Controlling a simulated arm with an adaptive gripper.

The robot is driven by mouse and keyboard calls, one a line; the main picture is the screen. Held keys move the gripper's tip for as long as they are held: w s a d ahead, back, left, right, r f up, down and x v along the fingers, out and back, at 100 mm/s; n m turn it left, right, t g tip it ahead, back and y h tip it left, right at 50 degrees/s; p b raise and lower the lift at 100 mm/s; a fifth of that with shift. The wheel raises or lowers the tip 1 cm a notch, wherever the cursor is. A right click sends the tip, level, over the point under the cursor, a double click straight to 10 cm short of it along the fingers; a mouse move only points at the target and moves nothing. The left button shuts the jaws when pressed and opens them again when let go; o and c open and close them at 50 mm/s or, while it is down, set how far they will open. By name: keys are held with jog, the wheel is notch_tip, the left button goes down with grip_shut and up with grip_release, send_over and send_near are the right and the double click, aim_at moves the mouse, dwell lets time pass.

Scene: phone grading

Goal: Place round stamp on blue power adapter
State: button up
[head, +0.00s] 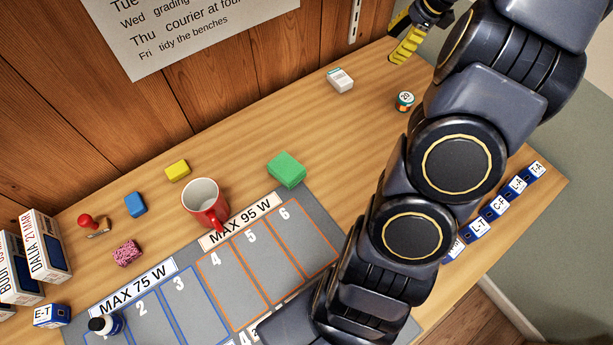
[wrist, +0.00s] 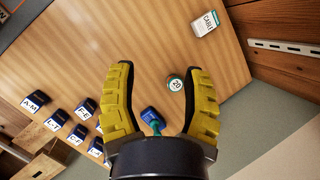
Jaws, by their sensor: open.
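My gripper (wrist: 160,72) is open, its yellow fingers apart with nothing gripped between their tips. In the head view one yellow finger shows at the top, above the table's back right. Between the fingers in the wrist view lies a dark blue block (wrist: 147,113), perhaps the blue power adapter. A teal piece (wrist: 155,125) shows at it, partly hidden by my gripper's body; I cannot tell whether it is the round stamp or rests on the block. My arm hides that spot in the head view.
A small round tin marked 20 (head: 404,101) and a white box (head: 340,80) are at the back right. Blue labelled blocks (head: 499,207) line the right edge. A grey mat (head: 318,217) with numbered slots, a red mug (head: 203,199) and a green block (head: 286,168) are left.

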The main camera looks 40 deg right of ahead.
jog(key=s+a+r+n+g, duration=0.1)
jog(key=a+r+n+g, duration=0.1)
jog(key=a+n, duration=0.8)
jog(key=s+a+r+n+g, duration=0.2)
jog(key=a+r+n, duration=0.15)
jog(key=a, duration=1.25)
jog(key=s+a+f+n+g+h, duration=0.1)
jog(key=s+a+n, duration=0.3)
jog(key=s+n, duration=0.2)
jog(key=s+a+f+n+g+h, duration=0.1)
jog(key=s+a+n, duration=0.3)
jog(key=s+n, duration=0.2)
jog(key=shift+s, duration=1.1)
